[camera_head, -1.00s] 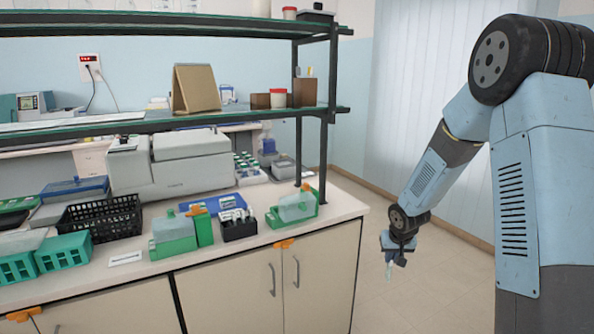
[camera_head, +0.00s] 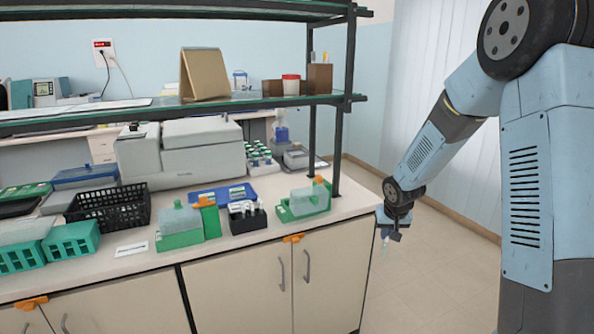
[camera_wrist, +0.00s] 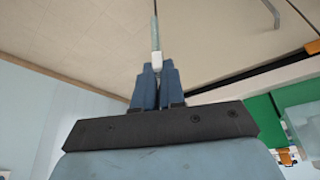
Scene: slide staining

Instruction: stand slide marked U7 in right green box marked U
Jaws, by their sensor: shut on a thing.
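My gripper (camera_head: 386,236) hangs off the right end of the bench, out over the floor. In the wrist view its fingers (camera_wrist: 157,82) are shut on a slide (camera_wrist: 155,38), a thin clear strip with a white end, seen nearly edge-on. The slide also shows as a small pale strip below the gripper in the head view (camera_head: 384,243). No mark on it is readable. The right green box (camera_head: 304,204), with a translucent lid, stands at the bench's right end, left of my gripper. A green box (camera_wrist: 262,121) also shows at the wrist view's right edge.
Another green box (camera_head: 181,238) and a black holder (camera_head: 247,221) with several white-topped slides stand further left. A black basket (camera_head: 108,212) and teal racks (camera_head: 70,240) are at far left. A shelf post (camera_head: 341,150) rises behind the right green box.

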